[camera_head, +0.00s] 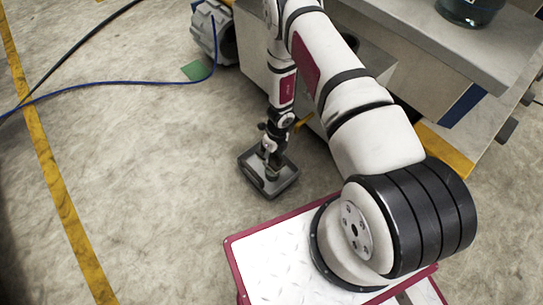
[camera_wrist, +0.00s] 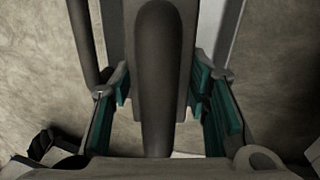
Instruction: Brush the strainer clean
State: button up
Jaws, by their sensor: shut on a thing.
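My gripper (camera_head: 269,149) points down near the floor in the head view, over a dark square tray-like thing (camera_head: 286,184) with a raised rim. In the wrist view my gripper (camera_wrist: 160,92) has its teal-padded fingers on either side of a long dark rounded handle (camera_wrist: 160,60) and is shut on it. I cannot tell whether the handle belongs to a brush or to the square thing. A grey flat surface lies behind the handle. I cannot identify the strainer for certain, and no bristles show.
A grey bench (camera_head: 470,45) with a dark glass vessel (camera_head: 470,10) stands at the upper right. A blue cable (camera_head: 130,84) crosses the floor at left, near a green patch (camera_head: 198,70). A yellow floor line (camera_head: 60,190) runs down the left. Open concrete lies between.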

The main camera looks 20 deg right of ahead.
jog(key=shift+w+a+p, duration=0.3)
jog(key=shift+w+p, duration=0.25)
jog(key=shift+w, duration=0.2)
jog(key=shift+w+a, duration=0.25)
jog(key=shift+w, duration=0.4)
jog(key=shift+r, duration=0.15)
jog(key=shift+r+p, duration=2.15)
jog(key=shift+r, duration=1.25)
jog(key=shift+r, duration=0.1)
